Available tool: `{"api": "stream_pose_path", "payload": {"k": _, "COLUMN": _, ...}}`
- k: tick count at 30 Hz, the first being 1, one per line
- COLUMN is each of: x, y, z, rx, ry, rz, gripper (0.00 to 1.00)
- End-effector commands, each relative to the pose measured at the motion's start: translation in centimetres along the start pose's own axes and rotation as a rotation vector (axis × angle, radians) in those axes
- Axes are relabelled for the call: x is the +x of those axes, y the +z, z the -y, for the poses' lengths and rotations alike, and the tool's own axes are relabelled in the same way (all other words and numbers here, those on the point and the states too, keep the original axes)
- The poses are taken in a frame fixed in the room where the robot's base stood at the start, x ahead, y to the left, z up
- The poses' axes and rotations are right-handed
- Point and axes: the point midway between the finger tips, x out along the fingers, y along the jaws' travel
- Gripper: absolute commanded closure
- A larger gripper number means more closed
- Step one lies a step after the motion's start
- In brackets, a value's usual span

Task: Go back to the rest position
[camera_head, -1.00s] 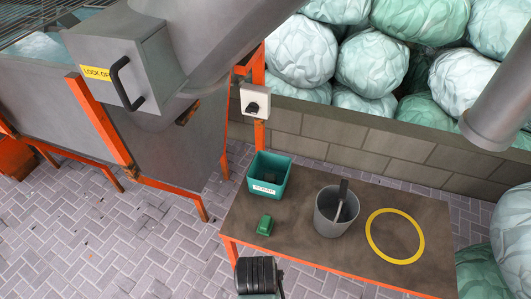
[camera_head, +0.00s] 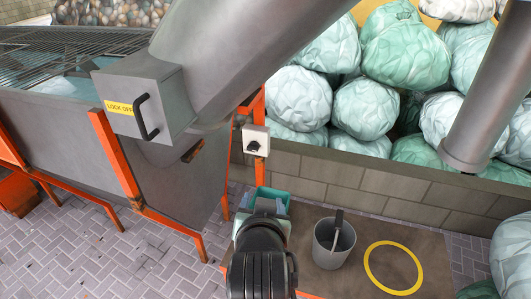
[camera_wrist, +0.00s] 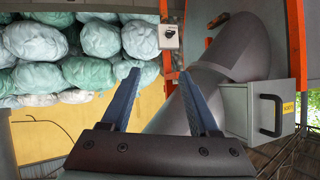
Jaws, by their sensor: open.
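The small green block is hidden in the head view behind my arm.
On the table (camera_head: 435,255) stand a grey bucket (camera_head: 324,255) with a tool in it and a yellow ring (camera_head: 370,270). A grey lock-off box (camera_head: 150,95), a switch box (camera_head: 256,140) and a large chute (camera_head: 235,45) stand behind. Wrapped bags (camera_head: 365,108) lie behind a block wall (camera_head: 330,180).

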Motion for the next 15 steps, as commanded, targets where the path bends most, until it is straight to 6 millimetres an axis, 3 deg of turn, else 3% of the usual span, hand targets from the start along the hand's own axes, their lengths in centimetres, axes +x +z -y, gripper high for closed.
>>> {"api": "stream_pose_path", "payload": {"k": 1, "x": -1.3, "y": -3.9, "z": 0.7, "rx": -0.011, "ry": -0.021, "rz": -0.108, "gripper": 0.39}}
{"api": "stream_pose_path", "payload": {"k": 6, "x": -7.7, "y": -15.2, "z": 2.6, "rx": -0.057, "ry": -0.078, "rz": -0.462, "gripper": 0.39}}
{"api": "stream_pose_path", "payload": {"k": 8, "x": -10.7, "y": -18.7, "z": 3.2, "rx": -0.073, "ry": -0.092, "rz": -0.588, "gripper": 0.39}}
{"api": "stream_pose_path", "payload": {"k": 12, "x": -18.8, "y": -25.4, "z": 4.2, "rx": -0.106, "ry": -0.116, "rz": -0.879, "gripper": 0.39}}
{"api": "stream_pose_path", "payload": {"k": 15, "x": -24.5, "y": -28.4, "z": 4.6, "rx": -0.125, "ry": -0.124, "rz": -1.06, "gripper": 0.39}}
